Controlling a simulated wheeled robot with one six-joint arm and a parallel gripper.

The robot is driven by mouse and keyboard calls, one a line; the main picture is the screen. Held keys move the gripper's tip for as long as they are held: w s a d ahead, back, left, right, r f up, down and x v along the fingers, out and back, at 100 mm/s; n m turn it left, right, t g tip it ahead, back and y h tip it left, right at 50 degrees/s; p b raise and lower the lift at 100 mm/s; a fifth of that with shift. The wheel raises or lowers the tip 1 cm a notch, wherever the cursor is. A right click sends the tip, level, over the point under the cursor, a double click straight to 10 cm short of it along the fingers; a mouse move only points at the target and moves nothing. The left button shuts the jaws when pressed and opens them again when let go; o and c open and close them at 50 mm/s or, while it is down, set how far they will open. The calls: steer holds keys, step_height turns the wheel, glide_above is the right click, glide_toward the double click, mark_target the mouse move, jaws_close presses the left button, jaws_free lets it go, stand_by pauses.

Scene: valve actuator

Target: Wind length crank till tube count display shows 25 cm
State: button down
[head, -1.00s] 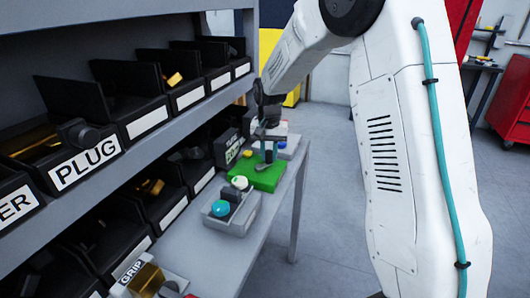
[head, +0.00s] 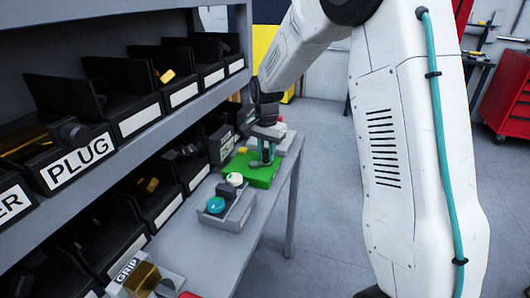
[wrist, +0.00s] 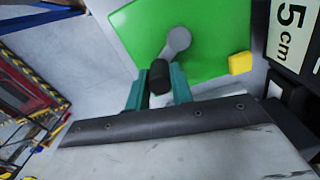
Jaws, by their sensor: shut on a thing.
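The length crank is a grey arm (wrist: 177,42) with a black knob (wrist: 160,78), mounted on a green plate (wrist: 125,25). My gripper (wrist: 159,88) is shut on the black knob, with a teal finger on each side. In the head view my gripper (head: 266,152) stands over the green plate (head: 258,176). The tube count display (wrist: 292,38) is a white panel in a black frame at the right of the wrist view; it reads "5 cm", and its edge is cut off, so any digit before the 5 is hidden. In the head view the display (head: 226,146) is too small to read.
A yellow block (wrist: 240,63) is on the green plate beside the crank. A grey box with a teal button (head: 216,205) and a white knob (head: 235,179) stands nearer on the bench. Shelf bins (head: 75,150) line the left. Open floor lies right of the bench.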

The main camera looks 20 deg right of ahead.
mark_target(266, 150)
steer(key=c, duration=1.2)
jaws_free()
step_height(266, 150, up, 8)
steer(key=shift+f, duration=0.1)
